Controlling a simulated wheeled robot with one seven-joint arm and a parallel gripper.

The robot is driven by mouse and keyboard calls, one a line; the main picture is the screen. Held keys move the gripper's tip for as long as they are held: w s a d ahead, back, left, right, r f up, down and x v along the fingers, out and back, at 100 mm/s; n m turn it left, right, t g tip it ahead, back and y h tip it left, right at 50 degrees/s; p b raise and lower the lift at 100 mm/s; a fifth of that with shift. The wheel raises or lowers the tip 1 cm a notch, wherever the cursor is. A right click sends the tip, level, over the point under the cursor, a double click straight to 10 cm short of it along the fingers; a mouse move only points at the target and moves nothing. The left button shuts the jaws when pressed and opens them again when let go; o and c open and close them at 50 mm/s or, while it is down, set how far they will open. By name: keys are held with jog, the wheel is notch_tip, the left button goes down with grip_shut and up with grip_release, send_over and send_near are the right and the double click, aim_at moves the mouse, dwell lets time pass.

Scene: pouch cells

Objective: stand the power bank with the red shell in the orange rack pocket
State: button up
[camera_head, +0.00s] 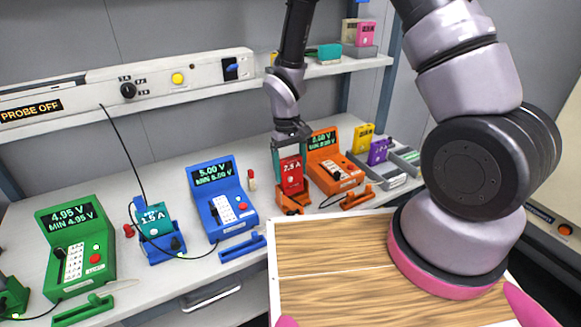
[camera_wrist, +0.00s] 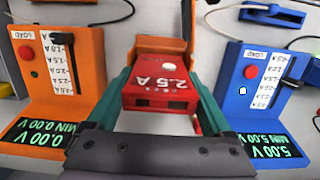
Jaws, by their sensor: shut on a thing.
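The power bank with the red shell (camera_head: 291,178), marked 2.5 A, is upright between the teal fingers of my gripper (camera_head: 289,158). In the wrist view the red power bank (camera_wrist: 158,92) fills the space between both fingers of my gripper (camera_wrist: 162,75), which is shut on it. The orange rack pocket (camera_head: 294,205) is directly under the power bank, and their outlines meet at its lower end. An orange edge (camera_wrist: 160,44) also shows behind it in the wrist view. The pocket's inside is hidden, so I cannot tell how deep the power bank sits.
An orange load tester (camera_head: 325,145) and a blue one (camera_head: 219,190) flank the gripper closely. A teal power bank (camera_head: 155,218) stands in a blue rack at left, with a cable nearby. A green tester (camera_head: 75,235) is farther left. Grey bins (camera_head: 385,180) are at right.

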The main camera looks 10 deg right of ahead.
jog(key=shift+s+f, duration=0.1)
jog(key=shift+f, duration=0.6)
jog(key=o, duration=1.2)
jog(key=shift+c, duration=0.2)
jog(key=shift+w+a+r, duration=0.1)
jog(key=shift+w+r, duration=0.15)
jog(key=shift+r, duration=1.55)
jog(key=shift+w+a+r, duration=0.1)
jog(key=shift+w+r, duration=0.15)
jog(key=shift+r, duration=1.55)
jog(key=shift+w+r, duration=0.25)
jog(key=shift+r, duration=1.55)
jog(key=d+r+m+t+y, duration=0.1)
jog(key=d+r, duration=0.2)
jog(key=r, duration=0.4)
jog(key=s+d+r+m+t, duration=0.1)
jog(key=d+r+m, duration=0.1)
jog(key=d+r, duration=0.3)
jog(key=d+r+m+t+y, duration=0.1)
jog(key=d+r+t, duration=0.1)
jog(key=r, duration=0.6)
jog(key=s+d+r+m+t, duration=0.4)
jog(key=s+d+r, duration=0.4)
jog(key=s+r, duration=0.3)
jog(key=shift+s+r+m+t+y, duration=0.2)
jog(key=shift+s+m+t+y, duration=0.1)
jog(key=shift+s+m, duration=0.1)
